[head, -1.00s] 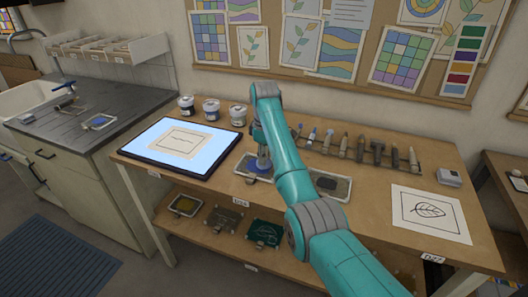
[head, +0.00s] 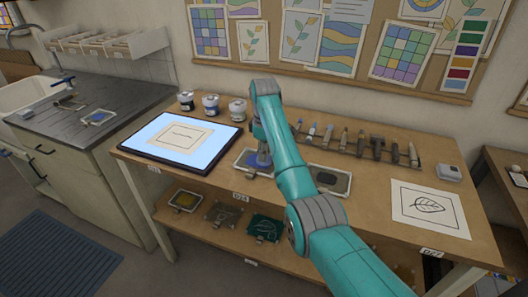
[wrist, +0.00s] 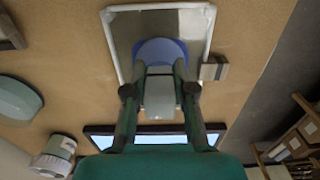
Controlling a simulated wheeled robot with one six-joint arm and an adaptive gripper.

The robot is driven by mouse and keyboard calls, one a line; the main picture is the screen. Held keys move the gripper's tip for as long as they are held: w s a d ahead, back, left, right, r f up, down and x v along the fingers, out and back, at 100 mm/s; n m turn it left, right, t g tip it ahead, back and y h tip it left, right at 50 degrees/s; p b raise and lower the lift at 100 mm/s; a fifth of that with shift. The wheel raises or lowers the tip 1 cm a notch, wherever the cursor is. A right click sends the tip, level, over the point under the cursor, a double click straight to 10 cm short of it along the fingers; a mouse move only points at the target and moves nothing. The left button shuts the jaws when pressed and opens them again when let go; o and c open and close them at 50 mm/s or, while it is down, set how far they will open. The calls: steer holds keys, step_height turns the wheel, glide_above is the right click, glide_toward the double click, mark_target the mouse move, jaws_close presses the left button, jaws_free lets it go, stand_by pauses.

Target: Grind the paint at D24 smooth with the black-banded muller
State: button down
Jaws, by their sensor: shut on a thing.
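My gripper (wrist: 158,90) is shut on a pale grey muller (wrist: 160,98), held between its two fingers. I cannot make out a black band on it. My arm hides part of the slab and most of the gripper (head: 264,150). Whether the muller touches the glass is unclear. The nearby edge label (head: 241,197) is too small to read.
A lit light box (head: 150,150) is left of the slab. A second slab with dark paint (head: 333,180) is right, close to my arm. Several jars (head: 211,105) and a tool row (head: 360,145) stand behind. A leaf drawing (head: 430,208) lies at the right.

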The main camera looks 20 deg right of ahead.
steer(key=shift+f, duration=0.25)
stand_by(0.6)
